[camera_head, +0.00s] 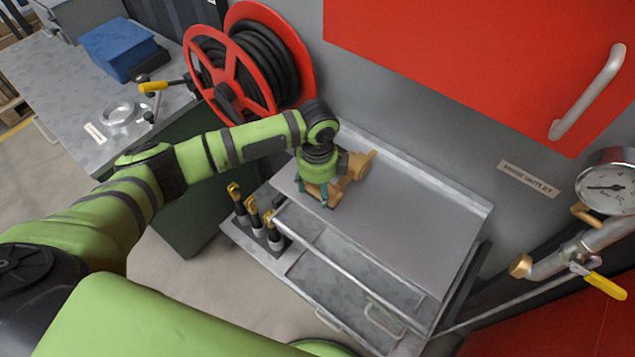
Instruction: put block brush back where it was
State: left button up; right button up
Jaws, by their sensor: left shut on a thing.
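My left gripper (316,197) reaches down over the left end of the grey metal shelf (415,205). It is shut on a small brown block, which looks like the block brush (322,189). The gripper and wrist hide part of the block, and I cannot tell whether it touches the shelf. A tan, brass-like fitting (357,164) is just behind and to the right of the gripper. My right gripper is not in view.
Several yellow-topped nozzles (252,212) stand left of the shelf's front rail (325,255). A red hose reel (230,75) is behind my left arm. A red panel (480,50) overhangs the back. The shelf's middle and right are clear.

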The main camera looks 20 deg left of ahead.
aim_at(317, 188)
pick_arm(q)
jog(key=shift+s, duration=0.1)
jog(key=shift+f, duration=0.1)
jog(key=shift+f, duration=0.15)
jog(key=o, duration=1)
jog(key=shift+r, duration=0.65)
notch_tip(317, 188, up, 11)
jog(key=b, duration=0.3)
jog(key=shift+r, duration=0.1)
